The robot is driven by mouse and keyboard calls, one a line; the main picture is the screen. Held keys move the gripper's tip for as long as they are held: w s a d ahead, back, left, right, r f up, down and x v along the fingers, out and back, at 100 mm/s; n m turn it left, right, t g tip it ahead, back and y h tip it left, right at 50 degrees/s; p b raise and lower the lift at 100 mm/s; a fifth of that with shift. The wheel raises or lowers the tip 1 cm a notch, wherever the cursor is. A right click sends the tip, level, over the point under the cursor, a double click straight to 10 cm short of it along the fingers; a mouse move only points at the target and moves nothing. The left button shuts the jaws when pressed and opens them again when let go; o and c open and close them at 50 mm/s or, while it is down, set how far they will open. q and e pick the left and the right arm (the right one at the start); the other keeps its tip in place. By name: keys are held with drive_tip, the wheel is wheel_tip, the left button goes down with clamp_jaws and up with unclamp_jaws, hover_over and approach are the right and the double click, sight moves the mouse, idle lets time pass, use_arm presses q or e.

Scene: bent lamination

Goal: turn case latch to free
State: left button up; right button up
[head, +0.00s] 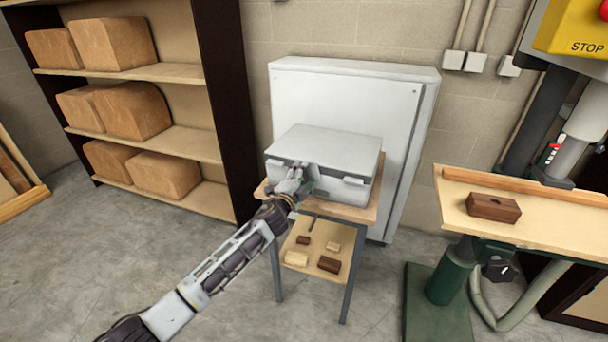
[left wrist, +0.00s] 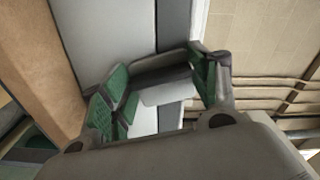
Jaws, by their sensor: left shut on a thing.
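A closed grey case (head: 330,142) sits on a small wooden-topped stand. A pale latch (head: 353,181) shows on the right of its front face, and another pale fitting (head: 275,163) shows near the left front. My left gripper (head: 306,184) is at the middle of the case front, between these two. In the left wrist view, its green-padded fingers (left wrist: 165,90) are on either side of a pale grey block (left wrist: 165,93), which looks like a case latch. The fingers hide part of the case front. My right gripper is not in view.
The stand's lower shelf (head: 312,262) holds several small wooden blocks. A tall grey cabinet (head: 400,95) stands behind the case.

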use_arm(q)
drive_tip(key=shift+r+m, duration=0.15)
drive_tip(key=shift+m, duration=0.35)
drive_tip(key=shift+r+m+p, duration=0.2)
drive_tip(key=shift+m+p, duration=0.6)
drive_tip(key=shift+m, duration=0.4)
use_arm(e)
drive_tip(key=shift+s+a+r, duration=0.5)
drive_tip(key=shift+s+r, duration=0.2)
use_arm(q)
drive_tip(key=o, duration=1)
drive_tip(key=shift+v, duration=6)
